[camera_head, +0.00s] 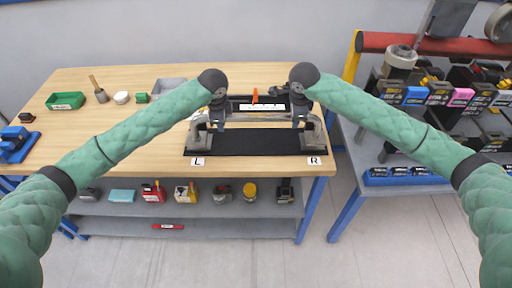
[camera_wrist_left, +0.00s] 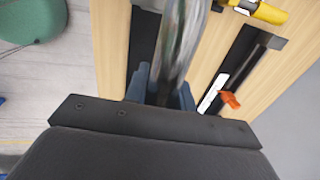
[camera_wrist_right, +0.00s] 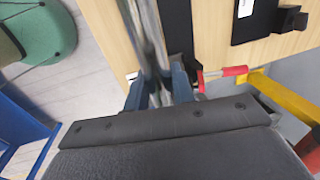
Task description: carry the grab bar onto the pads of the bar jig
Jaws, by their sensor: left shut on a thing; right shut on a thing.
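The grab bar, a shiny metal tube (camera_head: 260,117), runs left to right between my two grippers. It also shows close up in the left wrist view (camera_wrist_left: 186,40) and the right wrist view (camera_wrist_right: 146,35). My left gripper (camera_head: 218,122) is shut on its left part. My right gripper (camera_head: 299,121) is shut on its right part. The bar jig (camera_head: 256,142) has a black base near the table's front edge, with grey end blocks by the L and R labels. The bar is over the jig; I cannot tell whether it touches the pads.
Behind the bar lies a black fixture with a white label (camera_head: 262,107) and an orange handle (camera_head: 255,95). A green bin (camera_head: 65,101), a brush pot and a grey tray stand on the table's left. A rack of boxes (camera_head: 440,95) stands right, beyond a floor gap.

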